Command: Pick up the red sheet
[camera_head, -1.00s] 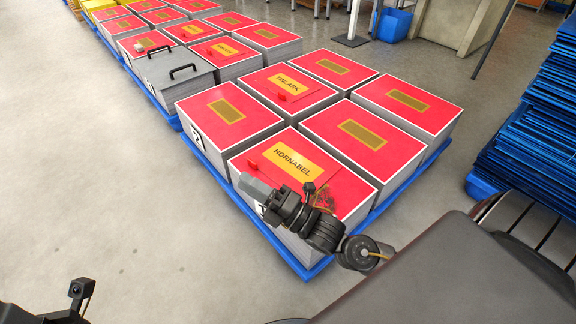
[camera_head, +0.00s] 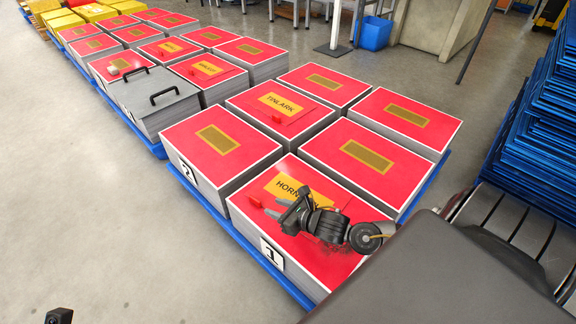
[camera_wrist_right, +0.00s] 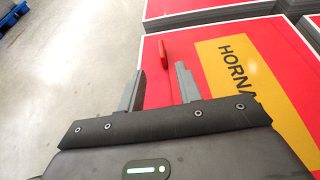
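The red sheet (camera_head: 322,270) with a yellow HORNABEL label (camera_head: 284,186) lies on top of the front stack marked 1. A small red tab (camera_head: 254,200) stands up near its left edge. My right gripper (camera_head: 272,207) is over this sheet, covering part of the label. In the right wrist view, the gripper (camera_wrist_right: 159,75) is open and empty. Its two fingers are apart, with the red tab (camera_wrist_right: 163,54) just beyond them and between their lines; I see no contact. Only a small dark part of my left arm shows at the bottom left; its gripper is out of view.
More red-topped stacks stand close behind, one labelled TINLARK (camera_head: 281,105), on a blue pallet (camera_head: 230,231). A grey plate with two black handles (camera_head: 153,98) lies on a farther stack. Blue stacked pallets (camera_head: 540,130) stand at right. The left floor is clear.

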